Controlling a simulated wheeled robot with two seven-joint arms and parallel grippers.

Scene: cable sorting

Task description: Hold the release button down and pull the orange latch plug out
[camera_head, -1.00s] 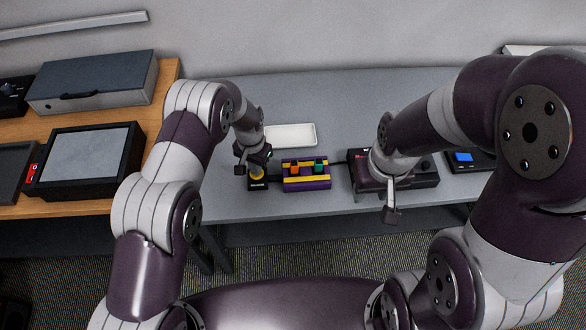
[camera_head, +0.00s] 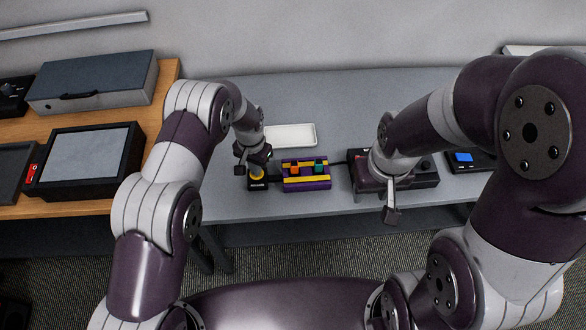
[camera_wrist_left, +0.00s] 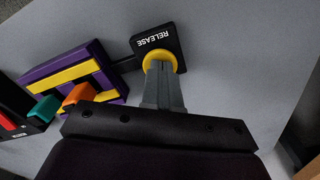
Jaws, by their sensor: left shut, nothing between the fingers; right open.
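The release button (camera_wrist_left: 177,57) is a yellow disc on a small black box (camera_wrist_left: 150,39) marked RELEASE. In the head view the button (camera_head: 257,178) shows just below my left gripper (camera_head: 254,172). In the left wrist view, the fingers of my left gripper (camera_wrist_left: 158,68) are shut, empty, and overlap the button; whether they press it is unclear. The orange latch plug (camera_wrist_left: 80,96) sits in a purple and yellow block (camera_wrist_left: 92,52), also visible in the head view as an orange plug (camera_head: 294,169). My right gripper (camera_head: 391,216) is open and empty, right of the block.
A teal plug (camera_head: 320,165) sits beside the orange one. A white tray (camera_head: 305,136) lies behind the block. A black device (camera_head: 425,180) is partly behind my right arm, with a small blue-screened unit (camera_head: 465,158) farther right.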

